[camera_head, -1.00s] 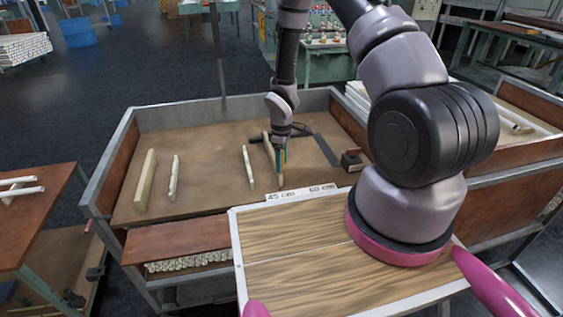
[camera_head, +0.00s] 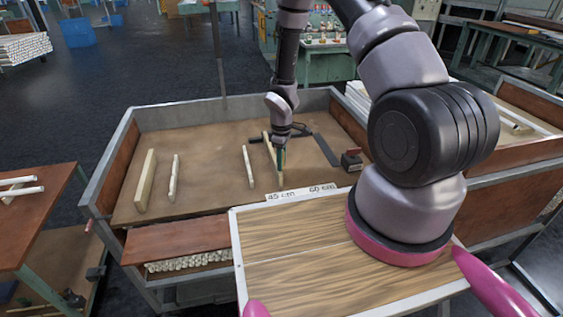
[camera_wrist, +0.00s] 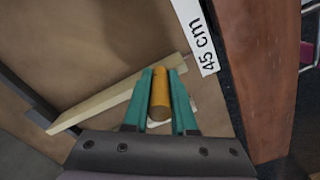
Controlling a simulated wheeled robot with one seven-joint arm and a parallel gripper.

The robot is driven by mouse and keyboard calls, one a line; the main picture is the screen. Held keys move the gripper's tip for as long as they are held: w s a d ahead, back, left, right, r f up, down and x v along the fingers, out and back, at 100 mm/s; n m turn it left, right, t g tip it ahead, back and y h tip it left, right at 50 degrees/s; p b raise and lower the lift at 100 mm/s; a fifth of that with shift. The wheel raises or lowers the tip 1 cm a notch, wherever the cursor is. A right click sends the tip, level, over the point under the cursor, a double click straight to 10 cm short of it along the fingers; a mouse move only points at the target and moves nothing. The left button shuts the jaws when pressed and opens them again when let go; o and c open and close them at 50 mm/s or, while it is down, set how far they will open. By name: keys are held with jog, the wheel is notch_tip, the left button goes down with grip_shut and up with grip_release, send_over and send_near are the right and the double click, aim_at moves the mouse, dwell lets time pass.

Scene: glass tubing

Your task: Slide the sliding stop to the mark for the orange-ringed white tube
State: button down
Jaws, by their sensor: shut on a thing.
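The sliding stop appears to be a pale wooden bar (camera_head: 271,160) with an upright orange-brown round peg (camera_wrist: 160,92). The bar lies across the brown bench bed, its near end by the 45 cm mark (camera_head: 281,197). It also shows running diagonally in the wrist view (camera_wrist: 105,100). My gripper (camera_wrist: 161,78) has its teal fingers on both sides of the peg, shut on it. The 60 cm mark (camera_head: 322,189) is to the right of the 45 cm one. White tubes (camera_head: 174,178) (camera_head: 249,167) lie left of the bar; I cannot make out an orange ring on either.
A thicker pale bar (camera_head: 146,180) lies at the bed's left. A dark block with a red top (camera_head: 352,160) sits at the bed's right, beside a dark flat strip (camera_head: 326,150). The bed's raised metal rim (camera_head: 230,98) surrounds it. A wood-grained panel (camera_head: 310,240) is in front.

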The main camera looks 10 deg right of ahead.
dwell(0.7)
jog(key=d, duration=1.5)
jog(key=shift+w, duration=0.1)
jog(key=c, duration=0.7)
grip_release()
jog(key=shift+c, duration=0.2)
notch_tip(320, 180, up, 11)
jog(key=shift+f, duration=0.1)
